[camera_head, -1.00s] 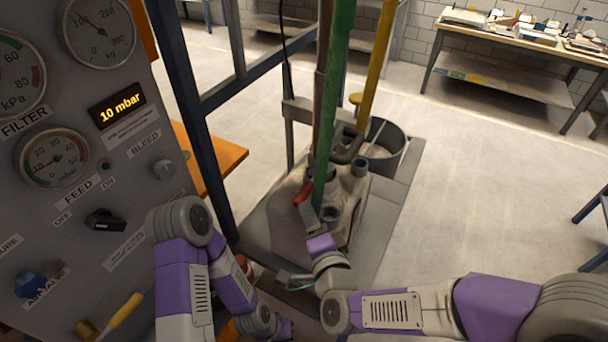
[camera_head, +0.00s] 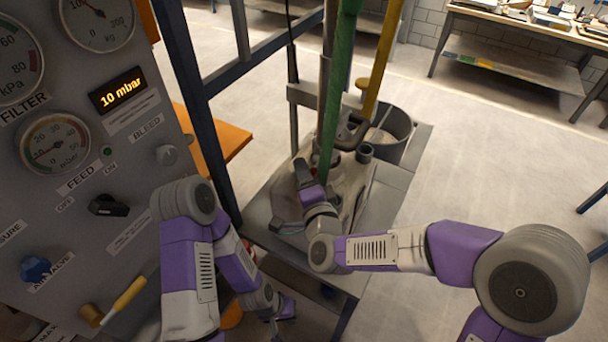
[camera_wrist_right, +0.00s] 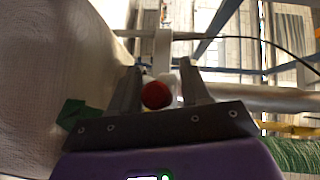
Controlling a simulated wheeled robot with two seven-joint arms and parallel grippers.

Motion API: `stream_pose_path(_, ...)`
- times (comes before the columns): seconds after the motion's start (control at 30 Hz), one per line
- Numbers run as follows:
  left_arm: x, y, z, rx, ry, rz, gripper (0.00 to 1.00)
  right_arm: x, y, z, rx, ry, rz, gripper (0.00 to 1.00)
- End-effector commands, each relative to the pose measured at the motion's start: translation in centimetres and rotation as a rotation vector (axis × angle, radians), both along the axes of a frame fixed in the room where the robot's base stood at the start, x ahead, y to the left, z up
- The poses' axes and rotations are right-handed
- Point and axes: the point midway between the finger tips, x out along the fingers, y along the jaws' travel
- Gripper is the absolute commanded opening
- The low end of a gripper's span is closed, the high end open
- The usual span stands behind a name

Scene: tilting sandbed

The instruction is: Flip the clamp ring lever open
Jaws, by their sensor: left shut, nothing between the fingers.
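The clamp ring lever's red grip (camera_wrist_right: 157,95) shows end-on between the two fingers of my right gripper (camera_wrist_right: 158,82) in the right wrist view. The fingers stand apart on either side of it, and I cannot see firm contact. In the head view my right gripper (camera_head: 304,174) is at the top of the pale vessel (camera_head: 352,190), beside the green hose, and its wrist covers most of the lever. The ring itself is mostly hidden. My left gripper (camera_head: 279,318) is low, below the bench edge, shut and empty, its fingers small and partly hidden.
A control panel (camera_head: 85,160) with gauges and knobs fills the left. A dark blue frame post (camera_head: 195,100) stands between it and the vessel. Green (camera_head: 338,90) and yellow (camera_head: 378,60) hoses rise from the vessel. A grey bucket (camera_head: 392,135) stands behind.

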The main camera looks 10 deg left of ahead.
Motion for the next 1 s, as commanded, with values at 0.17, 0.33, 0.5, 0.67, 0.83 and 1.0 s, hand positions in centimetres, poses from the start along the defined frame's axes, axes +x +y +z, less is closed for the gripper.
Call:
stream_pose_path(0.17, 0.0, 0.0, 0.0, 0.0, 0.0, 0.0, 0.0, 0.0, 0.0, 0.0, 0.0, 0.0, 0.0, 0.2)
stream_pose_path(0.33, 0.0, 0.0, 0.0, 0.0, 0.0, 0.0, 0.0, 0.0, 0.0, 0.0, 0.0, 0.0, 0.0, 0.0)
stream_pose_path(0.5, 0.0, 0.0, 0.0, 0.0, 0.0, 0.0, 0.0, 0.0, 0.0, 0.0, 0.0, -0.001, 0.0, 0.0)
stream_pose_path(0.67, 0.0, 0.0, 0.2, 0.0, 0.0, 0.0, 0.0, 0.0, 0.0, 0.2, 0.005, 0.009, 0.0, 0.0)
stream_pose_path(0.83, 0.0, 0.0, 0.9, 0.0, 0.0, 0.0, 0.0, -0.1, 0.0, 0.8, 0.024, 0.062, 0.0, 0.0)
stream_pose_path(1.0, 0.0, 0.0, 2.1, 0.0, 0.0, 0.0, 0.0, 0.0, 0.0, 1.6, 0.062, 0.163, 0.0, 0.0)
